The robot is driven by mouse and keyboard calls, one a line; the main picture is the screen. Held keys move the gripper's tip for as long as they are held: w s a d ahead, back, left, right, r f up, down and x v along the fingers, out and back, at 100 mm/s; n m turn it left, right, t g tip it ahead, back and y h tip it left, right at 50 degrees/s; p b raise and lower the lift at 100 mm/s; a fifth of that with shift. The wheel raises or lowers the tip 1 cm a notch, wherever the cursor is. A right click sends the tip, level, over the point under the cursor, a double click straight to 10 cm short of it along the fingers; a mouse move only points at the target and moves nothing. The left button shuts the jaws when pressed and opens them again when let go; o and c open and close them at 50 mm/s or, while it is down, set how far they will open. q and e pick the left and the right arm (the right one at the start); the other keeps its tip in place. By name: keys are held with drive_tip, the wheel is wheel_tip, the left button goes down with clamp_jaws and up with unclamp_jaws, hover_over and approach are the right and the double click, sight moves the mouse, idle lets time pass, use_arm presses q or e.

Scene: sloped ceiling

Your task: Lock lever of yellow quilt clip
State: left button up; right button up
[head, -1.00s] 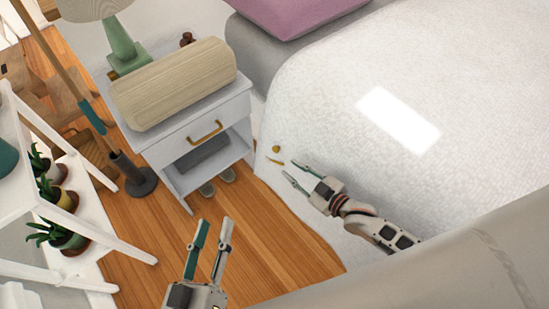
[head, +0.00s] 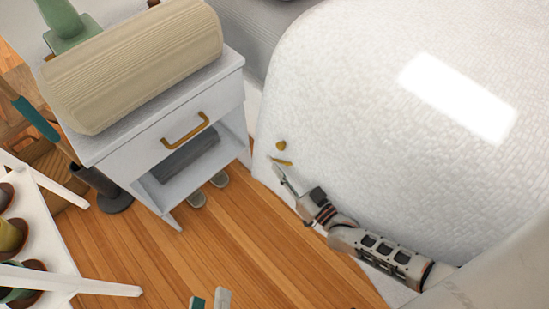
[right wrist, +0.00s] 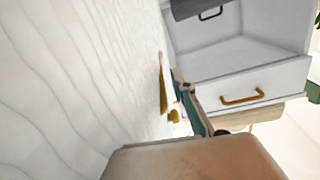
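The yellow quilt clip shows on the side of the white quilt in the head view, as a small rounded yellow piece (head: 281,146) with a thin yellow lever (head: 281,161) just below it. In the right wrist view the lever (right wrist: 163,84) stands out as a narrow strip beside the quilt, with the rounded piece (right wrist: 174,116) nearby. My right gripper (head: 278,172) has its tip close below the lever; contact cannot be told. Its fingers overlap edge-on, so their opening is unclear. My left gripper (head: 210,299) shows only two separated, empty fingertips at the bottom edge.
The white quilt (head: 360,150) covers the bed at right. A white nightstand (head: 165,140) with a yellow drawer handle (head: 186,130) stands left of the clip, carrying a beige ribbed box-like object (head: 135,65). Wooden floor (head: 215,245) lies open between. A white plant shelf (head: 50,235) is at left.

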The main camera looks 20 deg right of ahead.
sight(277, 159)
drive_tip(key=shift+b+x, duration=0.4)
drive_tip(key=shift+x, duration=1.55)
drive_tip(key=shift+f, duration=0.1)
